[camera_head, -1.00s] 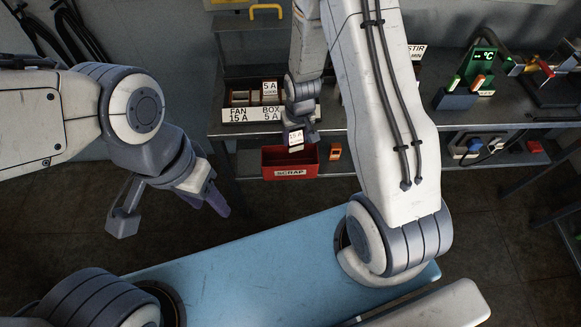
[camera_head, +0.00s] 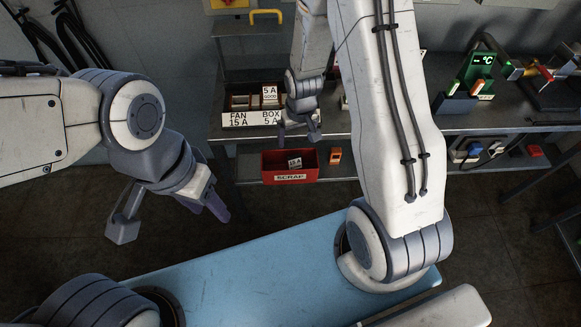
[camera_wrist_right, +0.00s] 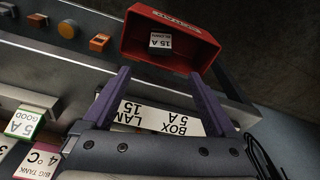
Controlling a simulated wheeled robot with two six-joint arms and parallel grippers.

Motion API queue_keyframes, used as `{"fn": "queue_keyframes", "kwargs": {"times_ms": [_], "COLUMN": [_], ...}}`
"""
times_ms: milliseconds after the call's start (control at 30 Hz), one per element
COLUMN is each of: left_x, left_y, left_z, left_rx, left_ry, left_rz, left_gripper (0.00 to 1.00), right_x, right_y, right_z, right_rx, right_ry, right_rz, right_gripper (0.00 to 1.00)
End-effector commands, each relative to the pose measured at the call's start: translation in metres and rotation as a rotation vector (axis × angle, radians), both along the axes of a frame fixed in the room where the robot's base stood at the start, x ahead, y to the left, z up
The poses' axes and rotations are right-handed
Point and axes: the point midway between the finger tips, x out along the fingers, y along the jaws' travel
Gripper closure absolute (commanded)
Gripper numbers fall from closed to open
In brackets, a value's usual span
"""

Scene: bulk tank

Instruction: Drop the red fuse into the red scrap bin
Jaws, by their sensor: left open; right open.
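The red scrap bin (camera_head: 268,168), marked SCRAP, sits on the lower shelf; it also shows in the right wrist view (camera_wrist_right: 205,55). The fuse (camera_head: 295,163) lies inside the bin, its white 15 A label facing up. The label also shows in the wrist view (camera_wrist_right: 160,41). The fuse's red colour cannot be made out under the label. My right gripper (camera_head: 298,135) is open and empty just above the bin; in its wrist view its fingers (camera_wrist_right: 160,76) are spread apart, clear of the fuse. My left gripper (camera_head: 170,215) is open and empty at the left, away from the shelves.
A fuse tray (camera_head: 240,103) with FAN 15 A and BOX 5 A labels stands on the bench above the bin. A small orange item (camera_head: 335,155) sits right of the bin. A green °C display (camera_head: 480,68) stands further right.

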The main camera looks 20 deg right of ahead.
Motion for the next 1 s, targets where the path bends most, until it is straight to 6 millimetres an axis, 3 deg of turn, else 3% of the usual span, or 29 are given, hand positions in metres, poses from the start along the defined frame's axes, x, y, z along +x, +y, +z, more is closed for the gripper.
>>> {"fn": "queue_keyframes", "kwargs": {"times_ms": [200, 400, 1000], "left_x": [0.0, 0.0, 0.0], "left_y": [0.0, 0.0, 0.0], "left_z": [0.004, 0.006, 0.007], "left_rx": [0.0, 0.0, 0.0], "left_ry": [0.0, 0.0, 0.0], "left_rz": [0.0, 0.0, 0.0], "left_gripper": [0.5, 0.5, 0.5], "right_x": [-0.005, -0.01, -0.012], "right_y": [0.0, 0.0, 0.004], "right_z": [0.046, 0.069, 0.077], "right_rx": [0.0, 0.0, 0.0], "right_ry": [-0.005, -0.002, 0.0], "right_rz": [0.0, 0.0, 0.01], "right_gripper": [0.08, 0.08, 0.08]}}
